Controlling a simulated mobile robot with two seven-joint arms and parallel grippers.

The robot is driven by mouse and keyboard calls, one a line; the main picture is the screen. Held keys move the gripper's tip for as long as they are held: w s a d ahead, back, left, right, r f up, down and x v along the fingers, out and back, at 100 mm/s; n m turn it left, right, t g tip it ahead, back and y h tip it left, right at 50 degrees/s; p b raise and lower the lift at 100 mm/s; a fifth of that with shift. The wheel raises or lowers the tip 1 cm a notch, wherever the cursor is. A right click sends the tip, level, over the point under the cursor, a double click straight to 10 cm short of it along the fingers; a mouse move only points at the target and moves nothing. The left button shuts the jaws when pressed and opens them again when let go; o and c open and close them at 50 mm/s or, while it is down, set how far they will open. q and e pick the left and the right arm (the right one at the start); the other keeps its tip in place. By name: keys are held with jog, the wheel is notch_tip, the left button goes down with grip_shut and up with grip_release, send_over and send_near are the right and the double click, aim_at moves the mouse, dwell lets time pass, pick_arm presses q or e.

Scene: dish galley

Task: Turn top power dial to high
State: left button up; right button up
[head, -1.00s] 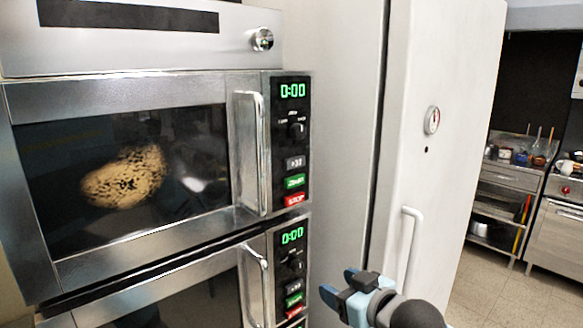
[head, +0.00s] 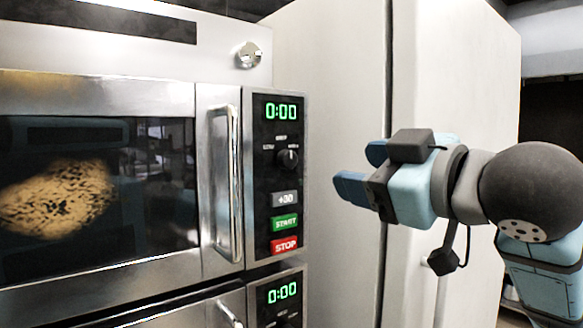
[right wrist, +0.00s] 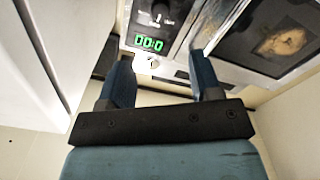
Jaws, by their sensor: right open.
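The top power dial (head: 288,158) is a small black knob on the upper microwave's control panel, below its green 0:00 display (head: 281,112). My right gripper (head: 358,172) is to the right of that panel, open and empty, its blue fingers pointing left and apart from the dial. In the right wrist view the fingers (right wrist: 162,76) are spread, with the upside-down green display (right wrist: 149,43) beyond them and the dial (right wrist: 156,16) near the top edge. My left gripper is not in view.
The upper microwave's handle (head: 223,185) stands out left of the panel. The +30, green START (head: 285,223) and red STOP (head: 285,245) buttons are below the dial. A second microwave (head: 278,293) is underneath. A tall white cabinet (head: 330,90) stands behind my gripper.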

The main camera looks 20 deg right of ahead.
aim_at(291, 161)
jog(key=p+x, duration=0.7)
jog(key=x, duration=0.5)
jog(key=shift+w+a, duration=0.15)
jog(key=shift+w, duration=0.1)
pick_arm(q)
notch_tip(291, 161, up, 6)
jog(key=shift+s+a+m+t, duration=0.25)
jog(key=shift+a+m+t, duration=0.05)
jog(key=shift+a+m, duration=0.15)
pick_arm(e)
jog(key=shift+w+a, duration=0.15)
jog(key=shift+w, duration=0.35)
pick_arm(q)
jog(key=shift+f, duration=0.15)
pick_arm(e)
jog(key=c, duration=0.9)
